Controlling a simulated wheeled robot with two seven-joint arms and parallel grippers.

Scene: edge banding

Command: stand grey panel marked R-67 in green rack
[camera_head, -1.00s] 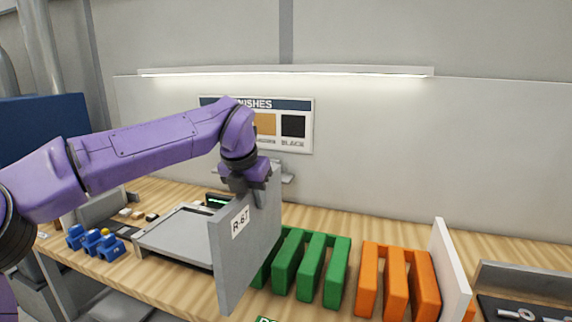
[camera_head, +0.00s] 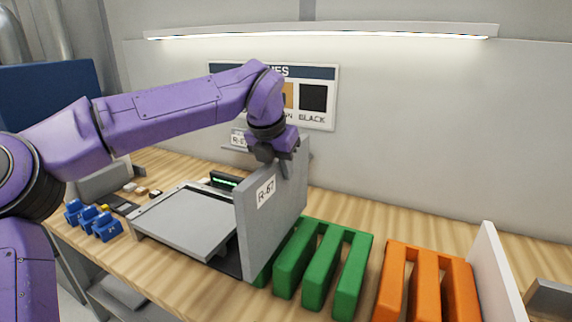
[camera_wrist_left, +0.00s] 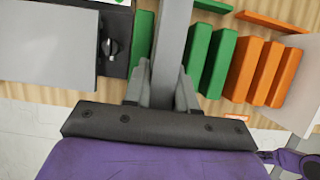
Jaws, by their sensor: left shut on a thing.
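The grey panel marked R-67 (camera_head: 272,215) is upright in the head view, at the left end of the green rack (camera_head: 322,262). My left gripper (camera_head: 282,158) is shut on its top edge. In the left wrist view the panel (camera_wrist_left: 172,40) runs edge-on between the fingers (camera_wrist_left: 160,88), with green rack blocks (camera_wrist_left: 208,55) on both sides of it. The panel hides part of the rack's left end in the head view. I cannot tell whether its bottom edge touches the rack's base. My right gripper is not in view.
An orange rack (camera_head: 428,285) stands to the right, with a white panel (camera_head: 497,275) upright at its right end. A machine with a flat grey plate (camera_head: 190,222) lies left of the panel. Blue blocks (camera_head: 100,225) sit at the far left.

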